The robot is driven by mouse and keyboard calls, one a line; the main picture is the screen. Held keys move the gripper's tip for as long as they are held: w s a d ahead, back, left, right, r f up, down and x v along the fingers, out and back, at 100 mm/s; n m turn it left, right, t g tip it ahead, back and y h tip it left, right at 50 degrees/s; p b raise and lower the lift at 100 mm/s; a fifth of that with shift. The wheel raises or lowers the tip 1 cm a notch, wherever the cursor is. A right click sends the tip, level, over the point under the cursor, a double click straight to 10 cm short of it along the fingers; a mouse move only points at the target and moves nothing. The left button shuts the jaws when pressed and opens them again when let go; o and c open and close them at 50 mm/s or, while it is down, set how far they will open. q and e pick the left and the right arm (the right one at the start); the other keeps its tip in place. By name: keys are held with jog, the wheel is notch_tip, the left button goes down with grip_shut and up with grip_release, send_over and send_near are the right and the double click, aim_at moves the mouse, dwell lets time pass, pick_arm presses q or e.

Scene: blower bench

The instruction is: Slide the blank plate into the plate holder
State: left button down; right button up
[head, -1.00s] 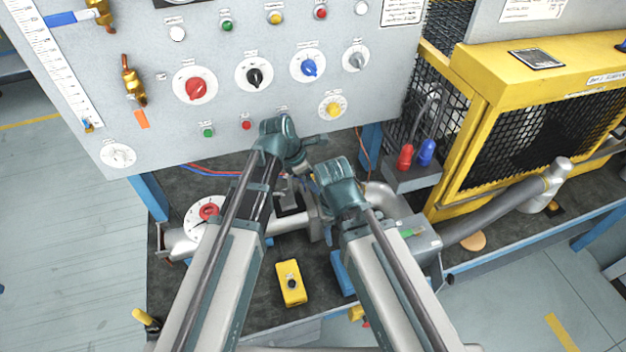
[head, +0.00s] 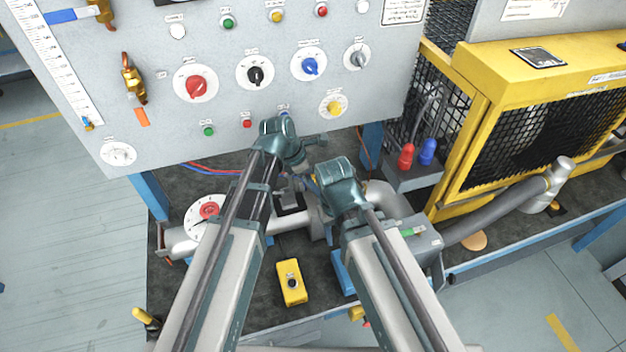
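My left gripper (head: 297,163) is at the end of the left arm, just below the front panel and above the pipe run. My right gripper (head: 338,187) is beside it on the right, over the same pipe run. The wrists hide most of both sets of fingers, so I cannot see whether they are open or hold anything. I cannot make out the blank plate. A dark bracket-like piece (head: 290,202) on the pipe between the arms may be the plate holder; it is partly covered.
The grey panel (head: 230,118) with knobs and lights stands close behind the grippers. A grey pipe (head: 180,243), a round dial (head: 207,213), a yellow control box (head: 291,282) and a grey box (head: 420,238) surround them. A yellow guard frame (head: 480,120) stands at the right.

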pick_arm(q)
jog(key=shift+f, duration=0.2)
jog(key=shift+r+p, duration=0.3)
jog(key=shift+r, duration=0.1)
grip_release()
jog(key=shift+r, duration=0.1)
jog(key=p+v, duration=1.2)
jog(key=v, duration=0.1)
jog(key=shift+a+r+p, duration=0.2)
jog(key=shift+r+p, duration=0.1)
jog(key=shift+p, duration=0.05)
jog(key=shift+s, duration=0.1)
